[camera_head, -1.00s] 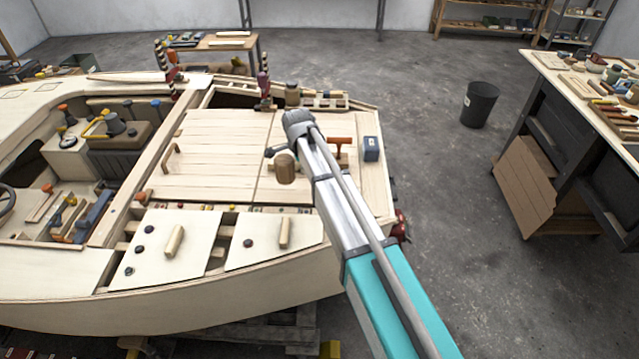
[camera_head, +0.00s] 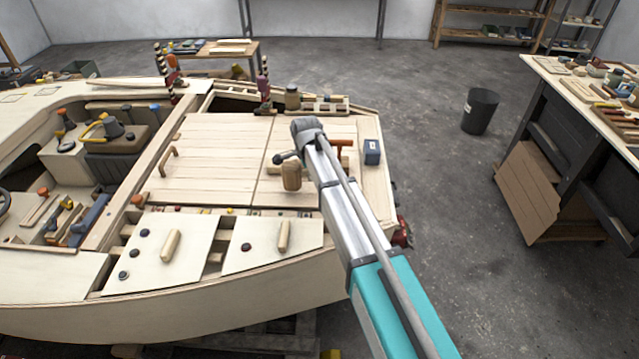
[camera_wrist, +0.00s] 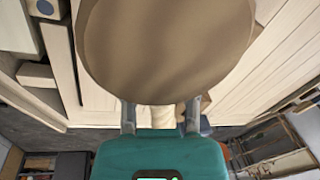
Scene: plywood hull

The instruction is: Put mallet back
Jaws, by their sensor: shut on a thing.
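The mallet has a round brown wooden head (camera_head: 291,177), which hangs just left of my arm above the pale deck planks in the head view. In the wrist view the mallet head (camera_wrist: 168,45) fills the upper middle, large and close. Below it a short pale piece, seemingly the handle (camera_wrist: 155,117), lies between the two fingers of my gripper (camera_wrist: 157,118). My gripper is shut on the mallet. In the head view my gripper (camera_head: 288,157) is small and partly hidden by my own wrist. The mallet's handle cannot be made out there.
A blue-grey box (camera_head: 371,152) and an orange-red T-handled tool (camera_head: 341,145) are on the deck right of my wrist. A tan jar (camera_head: 292,97) and a slotted wooden rack (camera_head: 325,105) stand at the deck's far edge. The planks to the left (camera_head: 210,150) are mostly clear.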

